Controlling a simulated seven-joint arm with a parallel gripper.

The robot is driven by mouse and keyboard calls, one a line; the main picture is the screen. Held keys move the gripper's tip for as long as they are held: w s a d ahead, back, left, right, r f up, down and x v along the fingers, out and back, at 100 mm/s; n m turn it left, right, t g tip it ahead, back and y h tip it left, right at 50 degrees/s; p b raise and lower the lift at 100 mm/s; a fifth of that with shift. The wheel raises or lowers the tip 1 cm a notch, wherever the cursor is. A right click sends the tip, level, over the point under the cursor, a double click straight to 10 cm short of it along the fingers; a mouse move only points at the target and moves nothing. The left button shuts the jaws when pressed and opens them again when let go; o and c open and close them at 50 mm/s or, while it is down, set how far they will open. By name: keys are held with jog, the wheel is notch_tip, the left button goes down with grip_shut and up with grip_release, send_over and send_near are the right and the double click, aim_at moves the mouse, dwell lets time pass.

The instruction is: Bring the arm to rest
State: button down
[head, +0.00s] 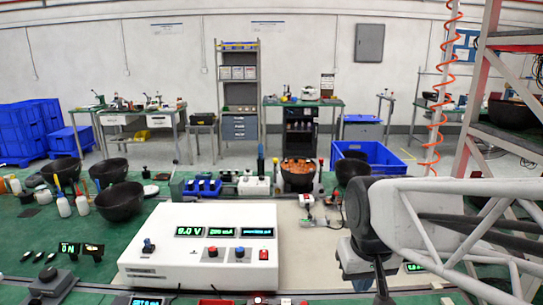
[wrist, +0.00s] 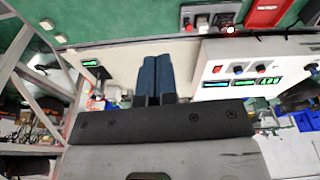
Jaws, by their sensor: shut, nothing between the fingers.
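My gripper (wrist: 155,60) shows in the wrist view with its two dark blue fingers side by side, shut and empty. In the head view my arm comes in from the right, and the gripper hangs low at the lower right, partly cut off by the bottom edge. It is beside the right end of a white power supply box (head: 190,255) with lit green displays. In the wrist view the box (wrist: 228,60) is to the right of the fingers. I cannot tell how high the fingers are above the bench.
The green bench (head: 150,205) holds black bowls (head: 120,202), white bottles and a bowl of orange parts (head: 299,180). A small board with wires (head: 308,203) lies behind the box. A red switch (wrist: 265,14) sits near the bench edge. A metal frame (head: 490,60) stands at right.

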jog(key=s+d+f+m, duration=0.1)
jog(key=s+d, duration=0.1)
jog(key=s, duration=0.6)
jog(key=shift+d+f, duration=0.15)
